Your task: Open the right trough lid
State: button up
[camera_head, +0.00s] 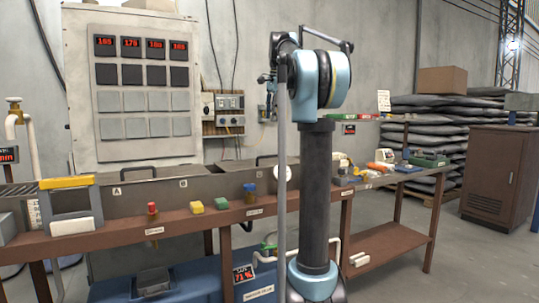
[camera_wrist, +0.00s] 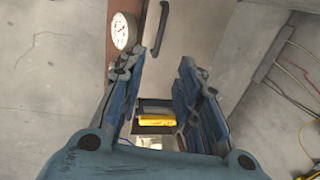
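The trough (camera_head: 215,187) runs along the brown bench, with letter tags on its front. Its left lid carries a dark handle (camera_head: 140,168). The right lid's dark handle (camera_head: 264,158) shows just left of my arm and looks flat, so the lid appears closed. My arm hides part of the right end in the head view.
A round gauge (camera_head: 283,173) sits at the trough's right end; it also shows in the wrist view (camera_wrist: 124,32). A red knob (camera_head: 152,208), yellow block (camera_head: 196,206), green block (camera_head: 222,202) and blue part (camera_head: 250,192) line the bench front. A control panel (camera_head: 135,90) stands behind.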

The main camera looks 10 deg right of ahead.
jog(key=w+f, duration=0.1)
jog(key=f, duration=0.4)
jog(key=w+f, duration=0.1)
jog(key=f, duration=0.5)
jog(key=w+a+f, duration=0.1)
jog(key=f, duration=0.5)
jog(key=shift+w+a, duration=0.1)
grip_shut()
